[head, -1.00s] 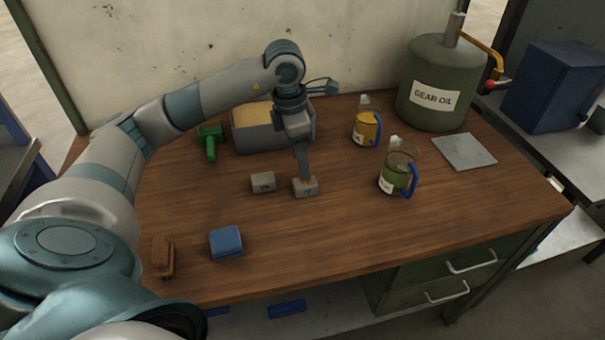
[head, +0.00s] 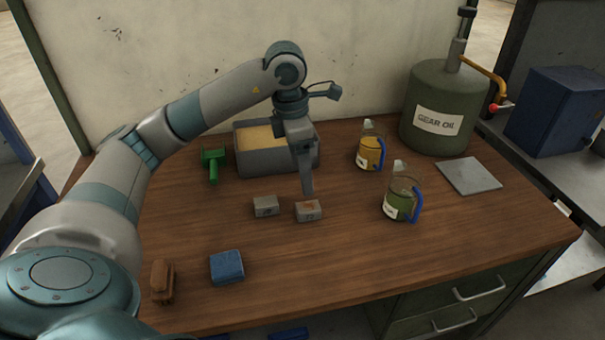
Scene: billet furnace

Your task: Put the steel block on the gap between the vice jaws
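Two small grey blocks with marks on them sit side by side on the wooden bench, a short gap apart: a left grey block (head: 266,207) and a right grey block (head: 308,212). The right one has a reddish patch on top. I cannot tell from their looks which is the steel block, and I cannot make out vice jaws for certain. My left gripper (head: 308,192) points down just above and behind the right grey block. Its fingers are seen edge-on, so their opening does not show. My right gripper is not in view.
Behind stand a grey bin (head: 275,162), a green tool (head: 213,165), a yellow-filled jug (head: 370,152) and a green-filled jug (head: 399,203). A gear oil can (head: 437,90) and grey plate (head: 469,175) are right. A blue block (head: 227,267) and brown brush (head: 161,282) lie in front.

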